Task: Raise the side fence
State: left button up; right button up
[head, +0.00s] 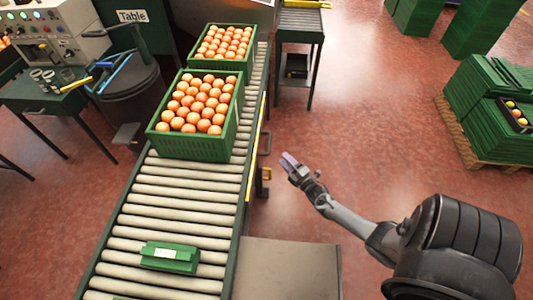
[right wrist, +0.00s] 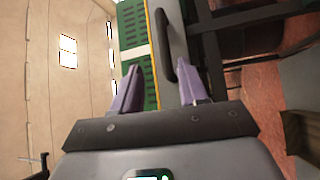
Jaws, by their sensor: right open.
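The side fence (head: 250,172) shows as a low yellow-edged rail along the right side of the roller conveyor (head: 180,190). A dark handle (head: 265,143) sticks out on its outer side. In the right wrist view, the dark handle (right wrist: 164,45) stands upright beside the yellow edge (right wrist: 151,60), ahead of my gripper and between the lines of its fingers. My right gripper (head: 289,161) is open and empty, a little to the right of the handle and apart from it in the head view. Its purple fingers also show in the right wrist view (right wrist: 170,72). My left gripper is out of view.
Two green crates of oranges (head: 158,146) (head: 247,57) stand on the conveyor. A green box-like item (head: 170,257) lies on the near rollers. A grey platform (head: 288,270) adjoins the conveyor's near right side. Stacked green crates (head: 480,105) stand at right; red floor between is clear.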

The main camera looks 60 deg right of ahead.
aim_at(269, 143)
pick_arm(q)
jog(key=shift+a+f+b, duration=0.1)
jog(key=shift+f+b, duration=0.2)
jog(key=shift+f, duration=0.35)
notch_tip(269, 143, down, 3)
jog(key=b, duration=0.3)
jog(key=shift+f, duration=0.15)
pick_arm(e)
jog(key=x, duration=1.1)
jog(key=shift+w+a+f, duration=0.15)
jog(key=shift+w+f, duration=0.15)
grip_shut()
